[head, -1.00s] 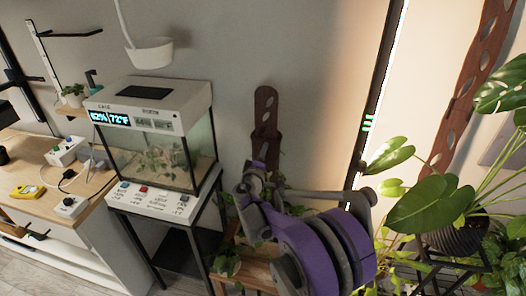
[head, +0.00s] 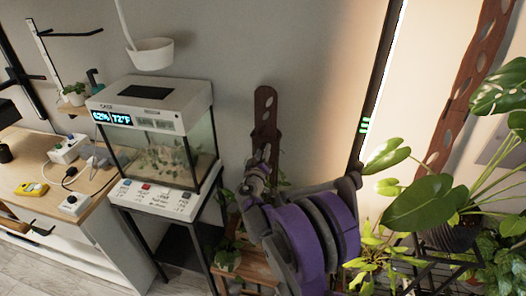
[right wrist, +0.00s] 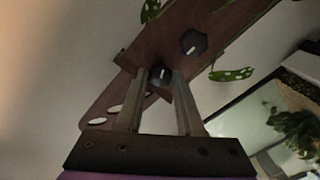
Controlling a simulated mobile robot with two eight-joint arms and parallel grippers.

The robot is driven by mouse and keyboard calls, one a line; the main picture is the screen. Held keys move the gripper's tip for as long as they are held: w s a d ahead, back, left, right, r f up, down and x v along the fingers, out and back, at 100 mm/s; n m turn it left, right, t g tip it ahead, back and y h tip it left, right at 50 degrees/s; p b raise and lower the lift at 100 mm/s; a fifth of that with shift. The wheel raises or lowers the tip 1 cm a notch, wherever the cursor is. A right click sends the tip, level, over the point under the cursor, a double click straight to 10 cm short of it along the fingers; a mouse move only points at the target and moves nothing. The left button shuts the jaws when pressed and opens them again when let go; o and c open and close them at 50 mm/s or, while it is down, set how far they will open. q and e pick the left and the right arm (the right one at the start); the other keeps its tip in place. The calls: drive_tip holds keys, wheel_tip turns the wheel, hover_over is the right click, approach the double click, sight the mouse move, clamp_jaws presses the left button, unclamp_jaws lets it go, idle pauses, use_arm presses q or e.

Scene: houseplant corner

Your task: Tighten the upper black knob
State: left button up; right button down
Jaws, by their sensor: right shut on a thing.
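A brown slotted plank (head: 265,105) stands upright against the wall behind my right arm. In the right wrist view the plank (right wrist: 160,40) runs diagonally and carries two black knobs with white pointer marks. My right gripper (right wrist: 160,78) is shut on the upper black knob (right wrist: 160,74), the one nearer the plank's slotted end, with a finger on each side. The other black knob (right wrist: 193,42) is free, a little beyond it. In the head view my right gripper (head: 262,162) is at the plank, and my purple wrist hides its lower part. My left gripper is not in view.
A glass terrarium (head: 160,140) with a white lid stands on a black stand left of the plank. Potted plants (head: 440,200) crowd the right side. A wooden desk (head: 100,190) holds small devices at far left.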

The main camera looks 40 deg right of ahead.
idle(0.4)
drive_tip(key=c, duration=0.5)
unclamp_jaws()
drive_tip(key=b+v, duration=0.1)
drive_tip(key=v, duration=0.9)
drive_tip(key=shift+s+a, duration=0.25)
drive_tip(key=shift+a, duration=0.1)
